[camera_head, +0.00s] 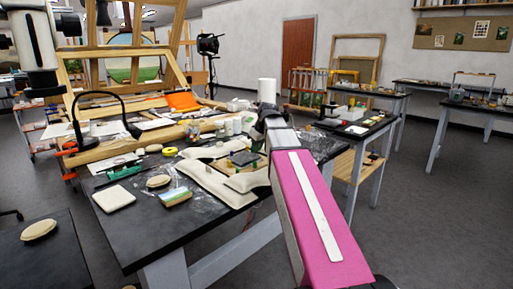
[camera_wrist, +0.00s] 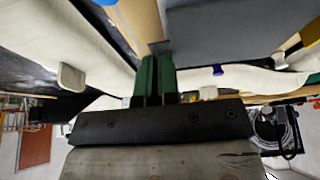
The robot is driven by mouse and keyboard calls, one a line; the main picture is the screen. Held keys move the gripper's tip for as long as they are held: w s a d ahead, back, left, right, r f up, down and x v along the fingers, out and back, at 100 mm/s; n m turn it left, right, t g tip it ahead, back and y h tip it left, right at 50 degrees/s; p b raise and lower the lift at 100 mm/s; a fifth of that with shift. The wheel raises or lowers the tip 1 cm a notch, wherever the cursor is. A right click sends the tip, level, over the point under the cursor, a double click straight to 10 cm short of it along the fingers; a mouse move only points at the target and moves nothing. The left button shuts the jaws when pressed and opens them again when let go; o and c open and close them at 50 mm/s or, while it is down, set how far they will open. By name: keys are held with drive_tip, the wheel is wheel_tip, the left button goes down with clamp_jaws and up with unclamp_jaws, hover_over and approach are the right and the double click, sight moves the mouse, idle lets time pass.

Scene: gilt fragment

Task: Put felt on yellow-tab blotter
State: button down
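In the wrist view, my gripper (camera_wrist: 157,78) shows as a dark palm with two dark green upright parts close together. A narrow dark gap lies between them, and I cannot tell whether anything is held there. In the head view my pink arm reaches over the table and its fingers are not clear. I cannot pick out the felt or a yellow-tab blotter for certain. Beige oval pads (camera_head: 158,181) and a pale square pad (camera_head: 113,198) lie on the near left of the dark table. A small dark flat piece with green parts (camera_head: 242,158) lies among pale cushions.
Long pale cushions (camera_head: 213,185) lie across the table (camera_head: 165,235). The table's front left corner is bare.

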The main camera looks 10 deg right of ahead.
drive_tip(key=shift+f, duration=0.4)
idle(0.3)
drive_tip(key=c, duration=1.3)
unclamp_jaws()
drive_tip(key=shift+o, duration=0.2)
drive_tip(key=shift+r, duration=0.1)
drive_tip(key=v, duration=1)
drive_tip(key=shift+r, duration=0.3)
